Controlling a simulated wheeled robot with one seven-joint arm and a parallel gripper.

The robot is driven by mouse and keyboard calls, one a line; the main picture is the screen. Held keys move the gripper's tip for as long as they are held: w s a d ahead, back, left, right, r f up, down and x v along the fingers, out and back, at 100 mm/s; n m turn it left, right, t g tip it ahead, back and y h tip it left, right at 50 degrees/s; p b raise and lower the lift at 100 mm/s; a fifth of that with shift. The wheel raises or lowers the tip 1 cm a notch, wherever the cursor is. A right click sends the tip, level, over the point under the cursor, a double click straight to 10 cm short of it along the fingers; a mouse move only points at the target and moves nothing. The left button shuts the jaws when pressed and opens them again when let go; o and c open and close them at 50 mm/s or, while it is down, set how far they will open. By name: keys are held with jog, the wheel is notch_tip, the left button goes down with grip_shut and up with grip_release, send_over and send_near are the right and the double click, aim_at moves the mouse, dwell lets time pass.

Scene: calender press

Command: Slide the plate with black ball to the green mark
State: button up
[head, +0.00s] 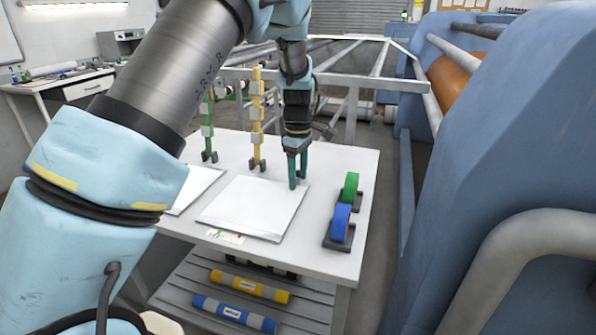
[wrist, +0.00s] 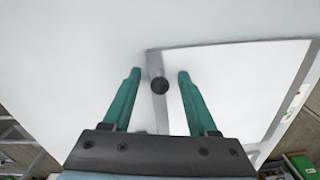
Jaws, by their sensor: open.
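A flat white plate (head: 250,208) lies on the white table; it also shows in the wrist view (wrist: 230,75). My gripper (wrist: 159,73) is open, one teal finger on each side of the ball, with gaps on both sides. In the head view my gripper (head: 297,183) points down at the plate's far right corner, and the ball is hidden. A small green and red marking (head: 226,236) lies by the plate's front edge, partly covered; I cannot tell if it is the green mark.
A second white plate (head: 197,190) lies to the left. Yellow and green upright posts stand behind the plates. The large blue press (head: 500,130) is at right.

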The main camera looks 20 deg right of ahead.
aim_at(281, 182)
grip_shut()
dwell(0.3)
dwell(1.1)
jog(key=shift+w+a, duration=1.35)
jog(key=shift+a, duration=0.25)
jog(key=shift+w+a, duration=0.35)
jog(key=shift+w, duration=0.05)
jog(key=shift+s+d+p, duration=0.15)
jog(key=shift+p, duration=0.25)
